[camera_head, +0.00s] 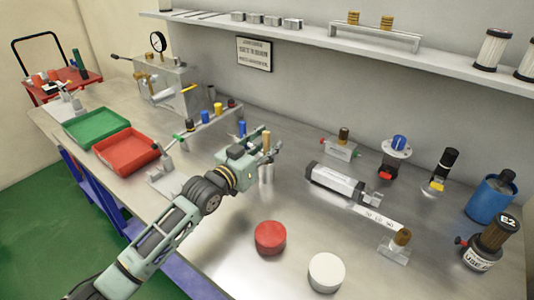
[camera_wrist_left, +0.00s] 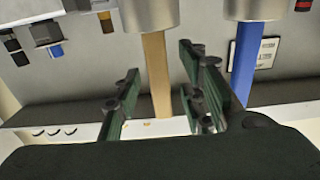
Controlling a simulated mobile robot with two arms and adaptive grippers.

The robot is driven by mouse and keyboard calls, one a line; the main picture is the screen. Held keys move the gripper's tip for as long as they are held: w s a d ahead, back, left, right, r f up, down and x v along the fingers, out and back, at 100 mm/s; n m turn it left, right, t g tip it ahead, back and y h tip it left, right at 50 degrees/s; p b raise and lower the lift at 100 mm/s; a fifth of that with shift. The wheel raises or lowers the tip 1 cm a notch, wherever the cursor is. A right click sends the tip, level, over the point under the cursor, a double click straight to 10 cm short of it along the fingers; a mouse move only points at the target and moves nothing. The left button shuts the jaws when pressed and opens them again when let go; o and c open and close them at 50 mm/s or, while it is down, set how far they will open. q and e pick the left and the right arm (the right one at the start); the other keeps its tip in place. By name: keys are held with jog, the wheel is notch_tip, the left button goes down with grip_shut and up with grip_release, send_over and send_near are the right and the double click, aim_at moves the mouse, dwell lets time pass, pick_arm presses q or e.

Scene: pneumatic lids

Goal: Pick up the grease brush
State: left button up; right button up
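My left gripper (camera_head: 268,146) is open, with its fingers on either side of a tan handle (camera_head: 267,138) that stands upright from a metal cup (camera_head: 267,174). In the left wrist view the tan handle (camera_wrist_left: 156,75) is between the green-padded fingers (camera_wrist_left: 155,100), with gaps visible on both sides. That view appears upside down, with the cup (camera_wrist_left: 148,14) at the top. A blue handle (camera_wrist_left: 243,62) in a second cup is just outside the fingers. The brush end is hidden, so I cannot tell which handle is the grease brush. My right gripper is not in view.
Red (camera_head: 270,237) and white (camera_head: 326,271) round lids lie near the front edge. A grey cylinder unit (camera_head: 336,183) is to the right. A red tray (camera_head: 126,151) and a green tray (camera_head: 96,128) are at the left. Bench space between the gripper and the lids is clear.

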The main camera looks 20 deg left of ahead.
pick_arm(q)
jog(key=shift+c, duration=0.3)
grip_shut()
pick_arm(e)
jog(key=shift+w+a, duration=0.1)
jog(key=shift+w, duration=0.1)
